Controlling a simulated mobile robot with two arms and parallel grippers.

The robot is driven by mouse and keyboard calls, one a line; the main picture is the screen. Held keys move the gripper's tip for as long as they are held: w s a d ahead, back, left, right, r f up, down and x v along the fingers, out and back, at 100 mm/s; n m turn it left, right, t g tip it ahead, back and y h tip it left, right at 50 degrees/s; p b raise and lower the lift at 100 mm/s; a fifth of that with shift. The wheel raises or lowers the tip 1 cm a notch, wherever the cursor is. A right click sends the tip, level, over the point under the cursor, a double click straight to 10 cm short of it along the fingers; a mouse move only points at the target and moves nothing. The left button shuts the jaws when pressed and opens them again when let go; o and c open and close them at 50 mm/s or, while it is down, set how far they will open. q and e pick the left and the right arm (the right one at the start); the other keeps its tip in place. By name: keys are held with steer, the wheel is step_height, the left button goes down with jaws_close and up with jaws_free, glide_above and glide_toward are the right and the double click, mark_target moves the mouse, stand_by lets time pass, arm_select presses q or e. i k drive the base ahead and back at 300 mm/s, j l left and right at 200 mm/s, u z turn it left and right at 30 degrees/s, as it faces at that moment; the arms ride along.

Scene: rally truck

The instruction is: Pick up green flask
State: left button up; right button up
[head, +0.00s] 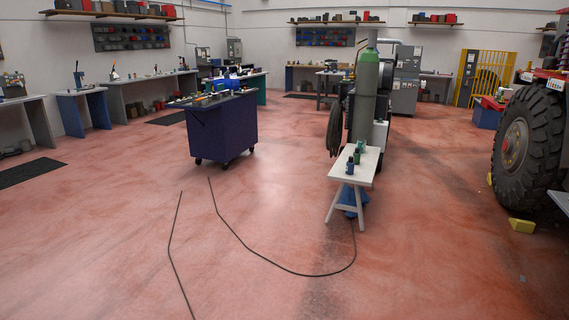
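A small white table (340,176) stands right of the middle, some way off across the floor. Several small containers are grouped on its top. A dark green one (357,157), which looks like the green flask, stands upright between a dark blue one (350,166) in front and another greenish one (361,146) behind. They are too small to tell their exact shapes. Neither of my grippers shows in the head view.
A tall green gas cylinder (366,95) stands right behind the white table. A dark cable (250,250) lies across the open red floor in front. A purple tool cart (222,130) is left; a large truck wheel (525,137) and yellow chock (521,226) are right.

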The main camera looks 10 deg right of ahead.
mark_target(357, 154)
steer(key=i+l+z, duration=0.35)
steer(key=i, duration=0.25)
steer(key=i+l+z, duration=0.35)
steer(key=i, duration=0.3)
steer(key=i+z, duration=0.35)
steer(key=i, duration=0.3)
steer(key=i+u, duration=0.1)
steer(key=i, duration=0.95)
steer(key=i+l+u, duration=0.1)
steer(key=i, duration=0.9)
